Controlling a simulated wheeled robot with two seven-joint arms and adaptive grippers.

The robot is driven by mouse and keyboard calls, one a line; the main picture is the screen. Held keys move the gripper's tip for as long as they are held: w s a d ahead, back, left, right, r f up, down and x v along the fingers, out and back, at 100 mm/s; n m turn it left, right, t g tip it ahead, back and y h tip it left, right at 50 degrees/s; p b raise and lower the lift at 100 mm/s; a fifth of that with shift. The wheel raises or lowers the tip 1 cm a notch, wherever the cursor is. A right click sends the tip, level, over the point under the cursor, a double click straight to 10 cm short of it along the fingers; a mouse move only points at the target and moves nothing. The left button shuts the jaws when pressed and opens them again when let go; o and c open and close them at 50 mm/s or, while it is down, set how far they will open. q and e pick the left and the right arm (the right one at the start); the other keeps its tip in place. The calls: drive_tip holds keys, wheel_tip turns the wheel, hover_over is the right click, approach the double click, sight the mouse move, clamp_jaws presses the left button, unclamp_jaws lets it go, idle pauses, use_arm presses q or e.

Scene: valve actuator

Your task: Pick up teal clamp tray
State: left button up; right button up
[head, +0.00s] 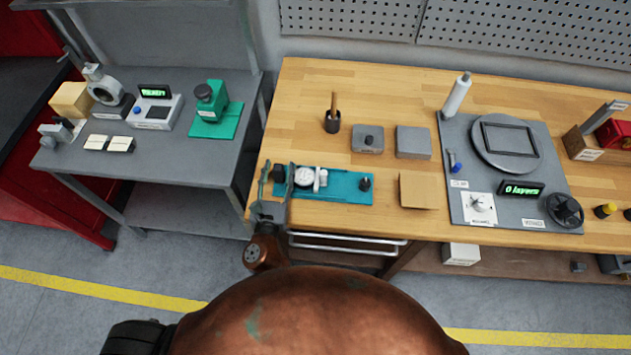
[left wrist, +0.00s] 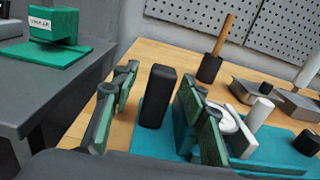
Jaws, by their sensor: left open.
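The teal clamp tray (head: 342,195) lies flat near the front left edge of the wooden bench; it also shows in the left wrist view (left wrist: 155,143). It carries a black upright block (left wrist: 157,95) at its left end, a white round part (head: 304,178) with a small white cylinder beside it, and a dark knob (head: 365,184) at the right. My left gripper (head: 278,172) is open at the tray's left end. Its two fingers stand on either side of the black block, with visible gaps. My right gripper is not in view.
A brown-handled tool in a dark cup (head: 333,122), grey blocks (head: 367,139) and a tan pad (head: 417,190) are near the tray. A grey instrument plate (head: 466,143) fills the right. A grey side table (head: 165,150) stands left, across a gap.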

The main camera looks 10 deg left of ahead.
use_arm(q)
drive_tip(key=shift+c, duration=0.6)
clamp_jaws()
drive_tip(key=shift+r, duration=0.1)
